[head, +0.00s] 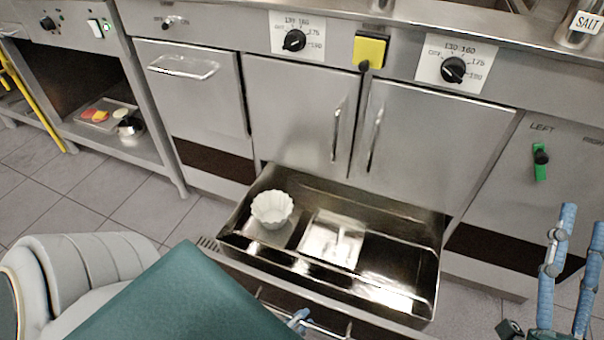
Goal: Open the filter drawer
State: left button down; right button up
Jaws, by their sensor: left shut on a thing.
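The filter drawer (391,251) is a long metal drawer low under the middle cabinet doors. It stands pulled out, showing its inside. A white fluted filter (271,210) and a shiny flat metal piece (331,240) lie in it. The drawer's bar handle (327,330) runs along its front near the bottom edge of the picture. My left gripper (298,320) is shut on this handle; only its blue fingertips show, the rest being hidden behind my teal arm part. My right gripper (582,228) is open and empty at the lower right, its blue fingers pointing up.
Closed cabinet doors (298,112) with upright handles stand above the drawer. A yellow block (369,51) and black dials (453,69) are on the panel. A green lever (540,162) is at right. A tray with food (105,115) sits on the left shelf. Tiled floor is clear at left.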

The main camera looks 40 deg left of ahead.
pick_arm(q)
jog(key=c, duration=1.6)
grip_release()
jog(key=shift+s, duration=0.15)
jog(key=v, duration=1.2)
